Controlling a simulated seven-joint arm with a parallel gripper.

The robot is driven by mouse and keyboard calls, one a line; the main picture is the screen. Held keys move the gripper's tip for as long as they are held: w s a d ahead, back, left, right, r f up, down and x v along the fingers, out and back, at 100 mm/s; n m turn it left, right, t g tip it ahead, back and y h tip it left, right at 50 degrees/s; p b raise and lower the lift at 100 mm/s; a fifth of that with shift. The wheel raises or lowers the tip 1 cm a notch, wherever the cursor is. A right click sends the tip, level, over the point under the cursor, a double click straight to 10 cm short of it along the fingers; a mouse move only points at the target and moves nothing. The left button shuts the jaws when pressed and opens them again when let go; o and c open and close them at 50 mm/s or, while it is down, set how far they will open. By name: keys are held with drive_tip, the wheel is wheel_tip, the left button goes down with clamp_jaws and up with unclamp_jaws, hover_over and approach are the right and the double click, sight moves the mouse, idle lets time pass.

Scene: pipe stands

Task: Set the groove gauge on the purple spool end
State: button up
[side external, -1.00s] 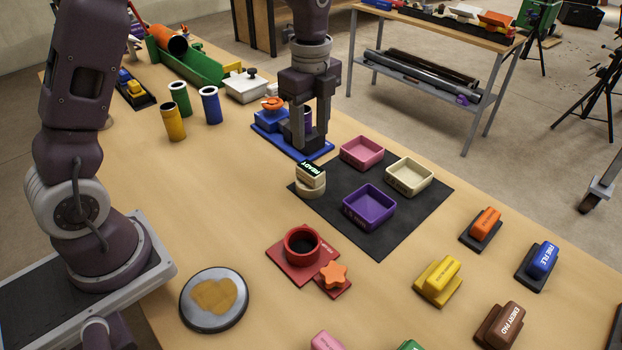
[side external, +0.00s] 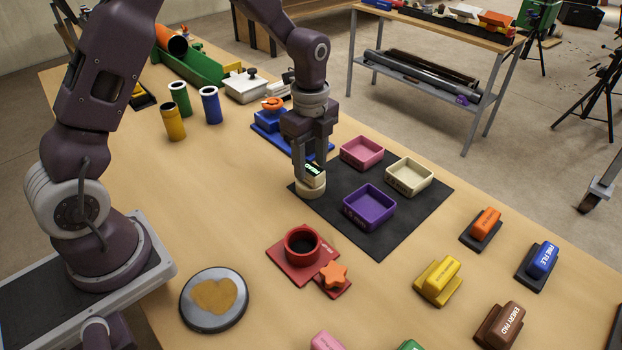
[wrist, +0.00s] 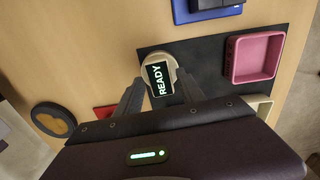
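A cream round gauge (side external: 312,186) with a lit READY display stands at the left corner of the black mat; I take it to be the groove gauge. It also shows in the wrist view (wrist: 158,76). My gripper (side external: 311,172) is above it, pointing down, with its fingers apart. In the wrist view the fingers (wrist: 160,88) are on either side of the gauge's near part; I cannot tell whether they touch it. The blue clamp stand (side external: 268,124) is behind my gripper, which hides part of it. I see no purple spool end now.
The black mat (side external: 375,236) holds a pink tray (side external: 361,154), a cream tray (side external: 409,176) and a purple tray (side external: 369,209). A red stand with a cup (side external: 302,247) is in front. Blue, green and yellow pipes stand at left. Several labelled blocks lie at right.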

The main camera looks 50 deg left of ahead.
sight(310, 167)
clamp_jaws()
wheel_tip(310, 167, up, 8)
idle(0.8)
drive_tip(key=w+a+r+n, duration=0.5)
drive_tip(key=w+a+r, duration=0.4)
drive_tip(key=a, duration=0.4)
drive_tip(key=shift+w+r, duration=0.15)
drive_tip(key=shift+r, duration=0.45)
